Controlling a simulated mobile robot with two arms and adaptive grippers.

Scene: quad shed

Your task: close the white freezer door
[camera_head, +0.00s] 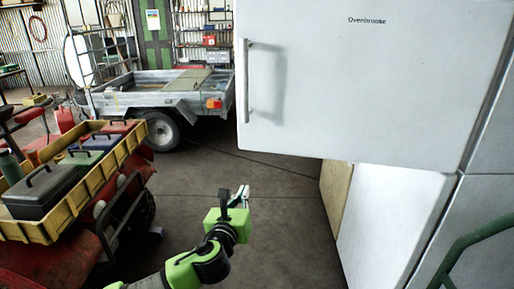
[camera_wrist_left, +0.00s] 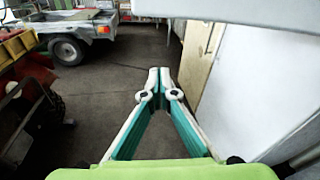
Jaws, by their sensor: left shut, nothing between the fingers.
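The white freezer door (camera_head: 370,85), with the lettering "Ovenbrooke" and an upright handle (camera_head: 247,80) on its left side, fills the upper right of the head view. It juts out to the left beyond the white lower part (camera_head: 390,210), so it appears to stand open; the angle is hard to judge. Its lower portion also shows at the top of the left wrist view (camera_wrist_left: 225,10). My left gripper (camera_head: 243,193) is shut and empty, below and left of the door's lower left corner in the picture, apart from the handle. My right gripper is not in view.
A red quad with a yellow crate (camera_head: 103,183) of toolboxes stands at left. A grey trailer (camera_head: 160,95) is behind. A tan panel (camera_head: 335,185) stands beside the white lower part. A green tube (camera_head: 470,245) crosses the lower right corner. Bare floor (camera_head: 270,230) lies between quad and freezer.

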